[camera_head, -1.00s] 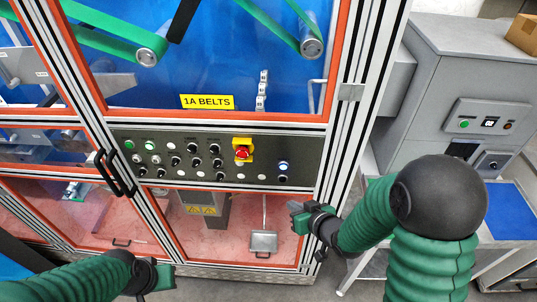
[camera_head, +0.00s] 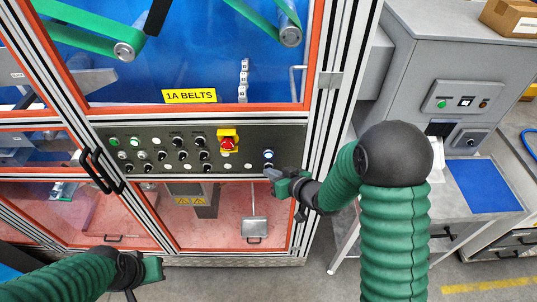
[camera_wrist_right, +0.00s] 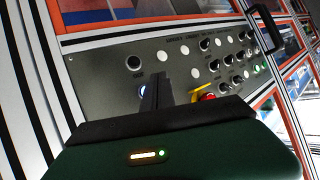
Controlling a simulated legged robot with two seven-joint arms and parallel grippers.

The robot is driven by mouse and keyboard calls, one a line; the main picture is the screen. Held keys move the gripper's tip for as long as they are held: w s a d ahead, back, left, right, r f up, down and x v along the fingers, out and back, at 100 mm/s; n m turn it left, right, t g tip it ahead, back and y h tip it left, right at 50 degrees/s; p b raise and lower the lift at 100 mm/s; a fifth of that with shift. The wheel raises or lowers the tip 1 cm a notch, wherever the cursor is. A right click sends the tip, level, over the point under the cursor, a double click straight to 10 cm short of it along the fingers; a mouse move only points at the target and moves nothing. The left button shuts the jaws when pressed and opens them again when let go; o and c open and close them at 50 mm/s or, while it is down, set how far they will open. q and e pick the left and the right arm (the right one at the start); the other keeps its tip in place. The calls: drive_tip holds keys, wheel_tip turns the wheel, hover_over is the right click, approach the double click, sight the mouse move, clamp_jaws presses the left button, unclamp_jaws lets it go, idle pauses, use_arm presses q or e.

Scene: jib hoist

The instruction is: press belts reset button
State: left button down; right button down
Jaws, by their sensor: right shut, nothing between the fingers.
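The dark control panel (camera_head: 130,132) is set below the yellow "1A BELTS" sign (camera_head: 189,96). A blue-lit button (camera_head: 268,154) is at its right end, with a black knob under it. It also shows in the wrist view (camera_wrist_right: 144,91), partly behind my fingers; its label is not readable. My right gripper (camera_head: 269,173) is shut and empty, with its tips just below the blue button in the head view. In the wrist view its fingers (camera_wrist_right: 161,88) point at the panel beside the button; contact cannot be told. My left gripper (camera_head: 155,270) is low at the left, its fingers unclear.
A red emergency stop on a yellow plate (camera_head: 228,141) is left of the blue button, among several knobs and buttons. A black door handle (camera_head: 98,170) sticks out at the left. A grey cabinet (camera_head: 440,75) and bench with a blue mat (camera_head: 483,186) stand at the right.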

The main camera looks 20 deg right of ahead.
sight(262, 157)
drive_tip(key=w, duration=0.1)
drive_tip(key=w+d, duration=0.1)
drive_tip(key=w, duration=0.1)
drive_tip(key=shift+w, duration=0.15)
drive_tip(key=shift+w+p, duration=0.15)
drive_tip(key=shift+p, duration=0.15)
idle(1.7)
drive_tip(key=shift+w+d, duration=0.1)
drive_tip(key=shift+w, duration=0.1)
drive_tip(key=shift+w+d+r, duration=0.1)
drive_tip(key=shift+w+d, duration=0.05)
drive_tip(key=shift+w, duration=0.3)
idle(0.8)
drive_tip(key=shift+s+a, duration=0.25)
drive_tip(key=shift+s, duration=0.55)
